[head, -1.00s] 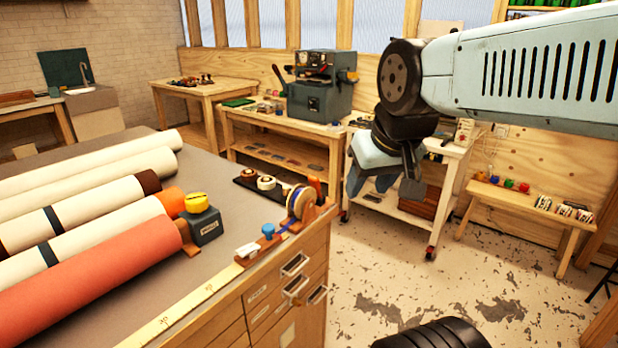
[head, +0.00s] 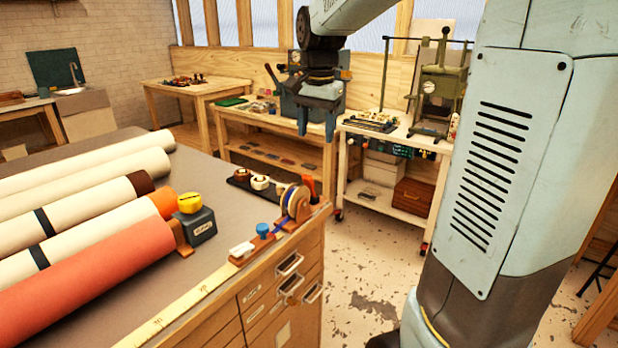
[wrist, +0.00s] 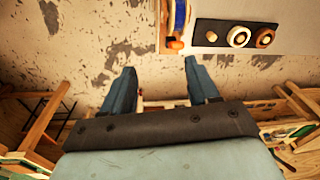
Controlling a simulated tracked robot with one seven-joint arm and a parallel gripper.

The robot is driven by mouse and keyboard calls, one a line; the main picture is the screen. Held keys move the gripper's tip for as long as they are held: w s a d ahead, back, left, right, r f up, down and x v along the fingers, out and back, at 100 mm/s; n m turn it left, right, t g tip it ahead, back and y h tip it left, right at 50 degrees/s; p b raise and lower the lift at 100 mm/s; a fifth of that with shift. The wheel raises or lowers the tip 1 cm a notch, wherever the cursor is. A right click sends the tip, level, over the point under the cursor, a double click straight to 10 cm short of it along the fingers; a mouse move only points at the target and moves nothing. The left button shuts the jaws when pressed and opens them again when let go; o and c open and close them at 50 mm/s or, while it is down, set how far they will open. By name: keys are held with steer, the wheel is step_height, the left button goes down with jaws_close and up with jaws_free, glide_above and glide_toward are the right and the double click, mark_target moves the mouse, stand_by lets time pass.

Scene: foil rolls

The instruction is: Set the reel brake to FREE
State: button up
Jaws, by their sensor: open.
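A reel of blue foil (head: 297,203) stands on a wooden stand at the right end of the grey-topped bench (head: 150,265). An orange-red lever or handle (head: 309,186) stands beside it; its setting cannot be read. The reel (wrist: 180,14) also shows at the top of the wrist view, with an orange knob (wrist: 175,44) at its end. A dark grey box with a yellow knob (head: 190,202) sits left of the reel; its label is too small to read. My gripper (head: 316,130) is open and empty, fingers pointing down, above and beyond the reel, apart from it.
A dark strip with small rolls (head: 240,180) lies left of the reel. A blue knob (head: 263,230) and yellow tape measure (head: 190,300) lie along the bench edge. Large rolls (head: 90,260) fill the left. A white cart (head: 385,215) stands behind; open floor (head: 370,285) lies right.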

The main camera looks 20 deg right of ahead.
mark_target(308, 177)
steer(key=w+f+m+g, duration=0.1)
steer(key=w+f+m, duration=0.15)
steer(key=w, duration=0.45)
step_height(308, 177, down, 14)
steer(key=shift+s+r, duration=0.1)
steer(key=shift+c, duration=0.2)
jaws_close()
stand_by(0.6)
